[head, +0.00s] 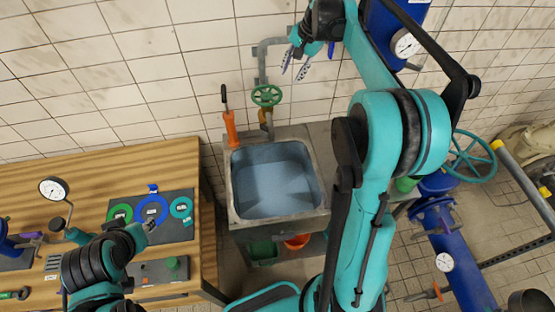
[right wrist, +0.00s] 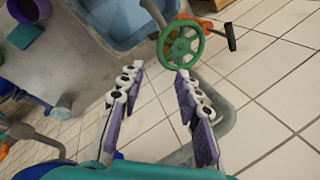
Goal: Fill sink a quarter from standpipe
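The grey sink (head: 232,200) stands against the tiled wall, its basin blue-tinted; I cannot tell the water level. The standpipe (head: 262,62) runs down the wall behind the sink and carries a green valve wheel (head: 266,95). My right gripper (head: 297,66) is up to the right of the wheel, near the wall, not touching it. In the right wrist view its fingers (right wrist: 160,80) are apart and empty, with the green wheel (right wrist: 181,43) beyond the tips. My left gripper (head: 148,226) is low over the workbench; its fingers are too small to judge.
An orange-handled tool (head: 230,128) stands at the sink's back left. The wooden workbench (head: 110,170) at left holds a dark board with coloured rings and a gauge (head: 53,188). Blue pipes with a teal wheel (head: 470,156) stand at right. Green and orange containers sit under the sink.

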